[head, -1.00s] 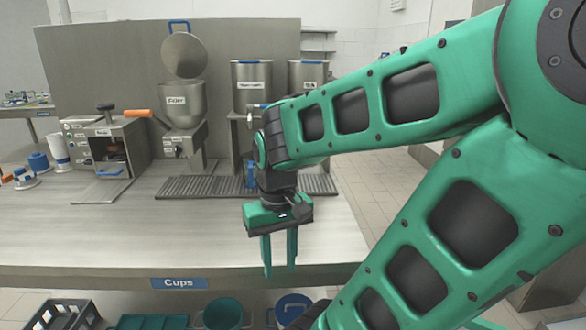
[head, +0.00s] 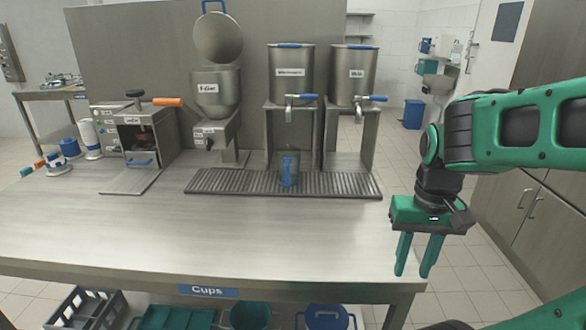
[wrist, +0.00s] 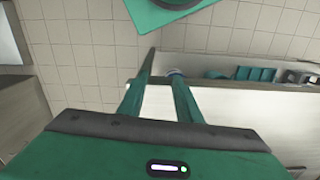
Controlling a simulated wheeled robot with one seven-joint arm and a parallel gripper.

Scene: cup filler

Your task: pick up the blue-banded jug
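A small greyish jug (head: 288,168) with a blue part on its front stands upright on the ribbed drip tray (head: 230,183), below the tap of the left tall steel dispenser. Whether the blue is a band or a handle is too small to tell. My gripper (head: 416,268) hangs pointing down beyond the counter's right end, well to the right of the jug and nearer to me. Its two green fingers are apart with nothing between them. They also show in the wrist view (wrist: 162,68), above the tiled floor. The jug does not show there.
Two steel dispensers (head: 291,75) with blue-handled taps stand behind the tray. A hopper machine (head: 216,95) and a boxy machine (head: 135,140) are to the left. The counter front (head: 250,240) is clear. Crates and a green bucket (head: 250,316) sit below. Cabinets (head: 545,215) stand right.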

